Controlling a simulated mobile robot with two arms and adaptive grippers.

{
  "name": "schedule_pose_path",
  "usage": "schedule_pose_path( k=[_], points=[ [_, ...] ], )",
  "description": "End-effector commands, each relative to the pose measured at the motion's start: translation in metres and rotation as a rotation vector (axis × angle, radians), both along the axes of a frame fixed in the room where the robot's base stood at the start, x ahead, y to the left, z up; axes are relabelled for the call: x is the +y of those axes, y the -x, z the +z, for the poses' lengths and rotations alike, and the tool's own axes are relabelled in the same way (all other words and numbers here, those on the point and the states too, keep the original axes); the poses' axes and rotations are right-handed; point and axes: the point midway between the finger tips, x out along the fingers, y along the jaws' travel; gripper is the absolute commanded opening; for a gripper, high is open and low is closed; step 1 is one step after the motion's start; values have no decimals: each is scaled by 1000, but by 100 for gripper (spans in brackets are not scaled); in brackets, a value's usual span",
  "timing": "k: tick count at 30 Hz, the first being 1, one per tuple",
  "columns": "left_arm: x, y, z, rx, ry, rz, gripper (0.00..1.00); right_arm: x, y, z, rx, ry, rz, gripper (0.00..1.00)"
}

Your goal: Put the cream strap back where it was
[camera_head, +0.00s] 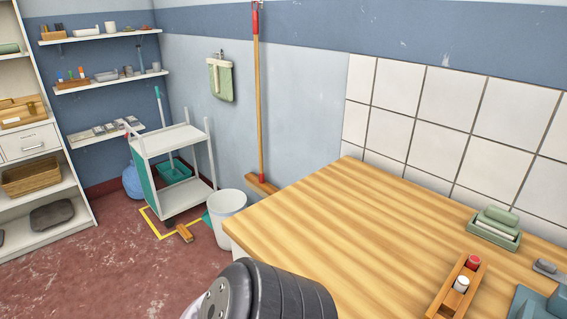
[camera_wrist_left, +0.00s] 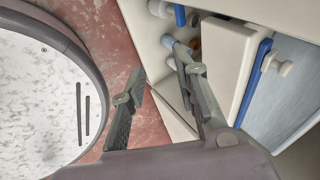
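In the head view, a narrow cream strip (camera_head: 215,77) hangs at a hook on the back wall, in front of a green cloth (camera_head: 225,83). It may be the cream strap; I cannot tell for sure. No other cream strap can be made out. My left gripper (camera_wrist_left: 158,62) shows in the left wrist view, with its fingers spread and nothing seen between them. It is beside a cream panelled unit (camera_wrist_left: 215,55), far from the hanging strip. Neither gripper shows in the head view, only a dark arm link of mine at the bottom.
A wooden table (camera_head: 320,215) fills the right, bearing a bottle rack (camera_head: 445,296) and a green tray (camera_head: 485,236). A white bin (camera_head: 227,215), white trolley (camera_head: 172,140) and leaning broom (camera_head: 258,110) stand behind. Red floor (camera_head: 100,265) is open at left. A round white-faced thing (camera_wrist_left: 35,100) flanks my left gripper.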

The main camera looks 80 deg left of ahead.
Motion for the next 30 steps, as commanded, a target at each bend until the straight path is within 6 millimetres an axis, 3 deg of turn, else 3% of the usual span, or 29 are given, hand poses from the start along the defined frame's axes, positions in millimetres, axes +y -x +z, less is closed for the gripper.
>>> schedule_pose_path(
  k=[1,3,6,10,17,30],
  points=[
    [4,12,-28,66,44,80,28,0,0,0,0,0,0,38],
    [8,32,-61,149,108,196,28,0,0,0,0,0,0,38],
    [7,59,-98,251,197,371,28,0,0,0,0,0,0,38],
    [-1,88,-129,347,290,575,28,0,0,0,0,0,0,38],
    [-12,114,-148,419,365,769,28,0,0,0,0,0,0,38],
    [-13,117,-149,425,369,785,28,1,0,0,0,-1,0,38]
  ],
)
